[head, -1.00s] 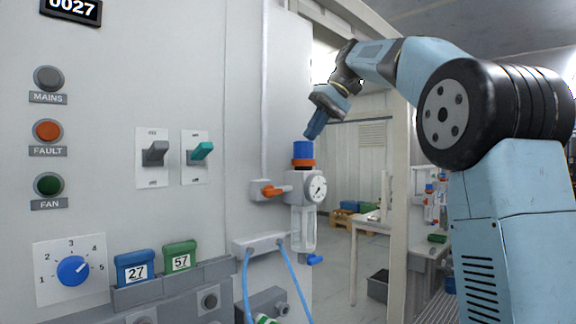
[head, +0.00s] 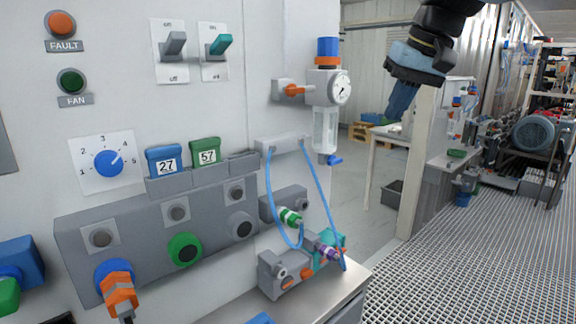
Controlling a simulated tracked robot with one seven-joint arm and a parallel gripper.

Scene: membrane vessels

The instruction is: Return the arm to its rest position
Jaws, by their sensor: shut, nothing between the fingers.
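My gripper (head: 401,104) shows at the upper right in the head view. Its blue fingers are together and empty, pointing down and slightly left. It hangs in the air in front of the doorway, to the right of the pressure regulator (head: 325,92) with its blue knob, and apart from it. My dark wrist and light blue arm end run up out of the top of the picture; the rest of the arm is out of view.
The grey panel (head: 250,30) fills the left, with switches, a blue dial (head: 108,163) and numbered tags. Blue hoses (head: 271,205) hang below the regulator. A door post (head: 418,165) stands behind my gripper. Grating floor (head: 450,275) lies open at right.

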